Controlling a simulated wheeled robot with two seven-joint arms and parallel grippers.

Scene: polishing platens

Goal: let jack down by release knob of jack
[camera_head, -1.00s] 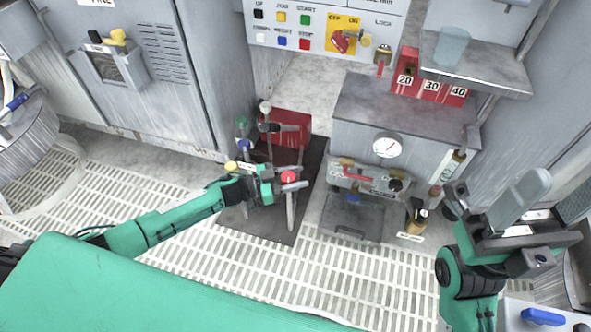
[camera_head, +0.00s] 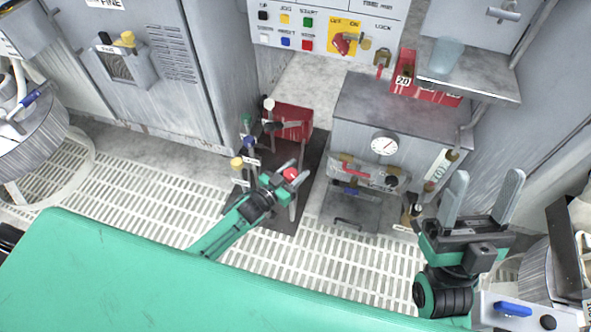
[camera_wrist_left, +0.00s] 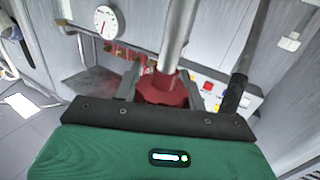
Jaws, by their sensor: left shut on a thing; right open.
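The red jack (camera_head: 293,118) stands on a dark mat between the cabinets. A red knob (camera_head: 290,174), apparently its release knob, sits at the front of the jack. My left gripper (camera_head: 287,172) reaches up to it from the lower left and is shut on it. In the left wrist view the red lobed knob (camera_wrist_left: 162,90) lies between the two fingers, with a metal post (camera_wrist_left: 177,35) rising behind it. The fingers partly hide its sides. My right gripper (camera_head: 483,190) is open and empty, fingers pointing up, at the right.
Yellow (camera_head: 237,162), blue and green knobs with tags stand just left of the jack. A grey cabinet with a gauge (camera_head: 384,144) and valves stands to its right. A control panel (camera_head: 325,28) is at the back. The floor grating (camera_head: 330,270) in front is clear.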

